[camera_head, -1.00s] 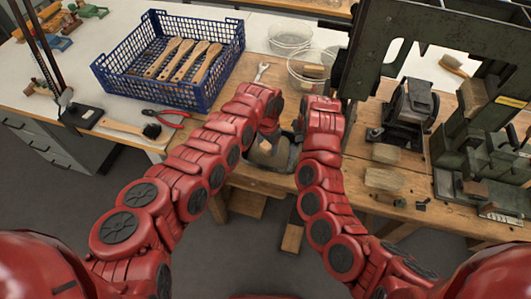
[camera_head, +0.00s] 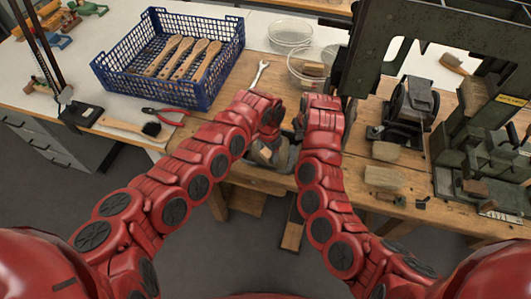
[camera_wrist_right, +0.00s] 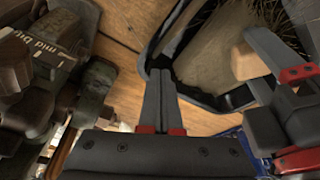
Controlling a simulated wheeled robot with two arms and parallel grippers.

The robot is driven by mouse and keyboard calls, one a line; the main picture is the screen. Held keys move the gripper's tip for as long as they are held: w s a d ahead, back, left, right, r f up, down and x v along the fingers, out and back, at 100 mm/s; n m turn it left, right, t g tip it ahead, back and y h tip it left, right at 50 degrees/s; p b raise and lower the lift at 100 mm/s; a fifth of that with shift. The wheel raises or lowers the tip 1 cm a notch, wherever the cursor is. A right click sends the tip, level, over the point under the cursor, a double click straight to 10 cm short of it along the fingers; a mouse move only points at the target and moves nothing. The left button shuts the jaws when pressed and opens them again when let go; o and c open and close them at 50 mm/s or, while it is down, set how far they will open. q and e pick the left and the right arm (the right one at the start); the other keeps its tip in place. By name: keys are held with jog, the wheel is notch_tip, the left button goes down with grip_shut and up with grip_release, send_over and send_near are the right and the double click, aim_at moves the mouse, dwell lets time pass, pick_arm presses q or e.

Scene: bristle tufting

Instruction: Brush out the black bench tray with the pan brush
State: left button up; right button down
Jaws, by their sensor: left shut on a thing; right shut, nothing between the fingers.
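The black bench tray (camera_head: 247,163) sits at the front edge of the wooden bench. Its grey-black rim also shows in the right wrist view (camera_wrist_right: 186,28). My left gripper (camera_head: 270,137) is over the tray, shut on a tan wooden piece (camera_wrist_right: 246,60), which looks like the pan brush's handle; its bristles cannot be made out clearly. A pale, tan surface (camera_wrist_right: 207,58) shows inside the tray. My right gripper (camera_wrist_right: 160,88) is shut and empty beside the tray rim; in the head view its fingers are mostly hidden by my arm.
A blue crate (camera_head: 118,84) of wooden handles stands at the back left. A black-bristled brush (camera_head: 128,126) and red pliers (camera_head: 165,115) lie left. A wrench (camera_head: 260,72) and clear bowls (camera_head: 291,33) are behind. A dark machine (camera_head: 410,110) and wooden blocks (camera_head: 385,152) are right.

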pick_arm(q)
jog(key=shift+s+d, duration=0.1)
jog(key=shift+d, duration=0.35)
pick_arm(e)
jog(key=shift+r, duration=0.1)
pick_arm(q)
jog(key=shift+w+d, duration=0.1)
jog(key=shift+w, duration=0.2)
pick_arm(e)
jog(key=shift+s, duration=0.1)
pick_arm(q)
jog(key=shift+w+d, duration=0.15)
jog(key=shift+w, duration=0.55)
jog(key=shift+w+d, duration=0.1)
jog(key=shift+w, duration=0.55)
jog(key=shift+s+a+f, duration=0.1)
jog(key=shift+s+a, duration=0.2)
jog(key=shift+s, duration=0.3)
jog(key=shift+s+a, duration=0.15)
jog(key=shift+s, duration=1)
jog(key=shift+r, duration=0.2)
notch_tip(320, 180, up, 6)
jog(key=shift+w+f, duration=0.15)
jog(key=shift+r, duration=0.65)
